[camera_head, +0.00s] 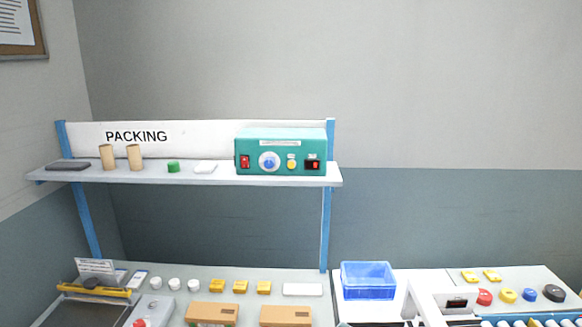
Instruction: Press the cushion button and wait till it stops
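A teal control box (281,152) stands at the right end of the upper shelf. Its front has a red rocker switch (244,161), a large round blue-centred control (269,161), a small yellow button (291,164) and a dark panel with a red mark (313,164). No label that reads "cushion" is legible, so I cannot tell which control is the cushion button. Neither of my grippers shows in the head view.
The shelf (200,178) also holds two cardboard tubes (134,157) and a green roll (173,166). Below are a blue bin (368,280), two brown cartons (212,314), a white unit with a dark panel (457,303) and several coloured round pieces, one red (484,297).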

